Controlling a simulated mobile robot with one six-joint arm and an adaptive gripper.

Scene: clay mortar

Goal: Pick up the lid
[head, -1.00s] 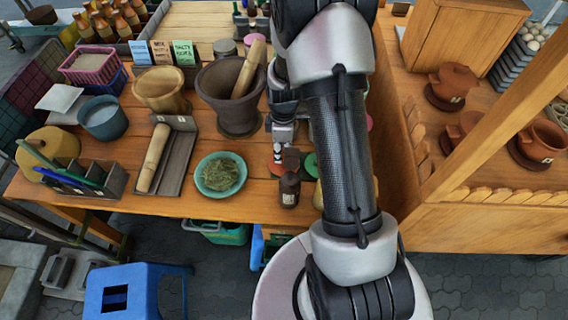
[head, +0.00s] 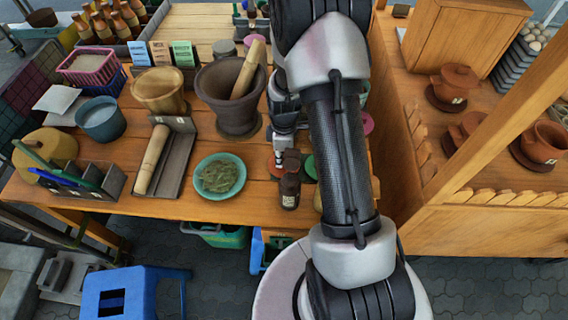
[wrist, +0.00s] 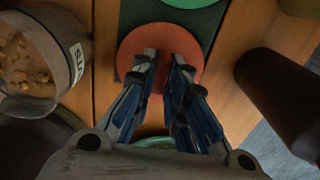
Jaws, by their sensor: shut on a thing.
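The lid (wrist: 160,40) is a round, flat orange-red disc lying over a dark green mat in the wrist view. Its orange edge (head: 275,169) also shows in the head view, mostly behind my gripper. My gripper (wrist: 166,56) is shut on the lid, with both fingertips close together over its middle. The gripped part is hidden between the fingers. I cannot tell whether the lid rests on the mat or is slightly raised. In the head view my gripper (head: 281,158) is low over the table, behind a small dark bottle.
The dark bottle (head: 290,190) stands close in front of my gripper. In the wrist view a labelled jar of nuts (wrist: 30,55) is at left and a dark brown object (wrist: 280,95) at right. A mortar (head: 222,110) and a plate of leaves (head: 220,176) stand to the left.

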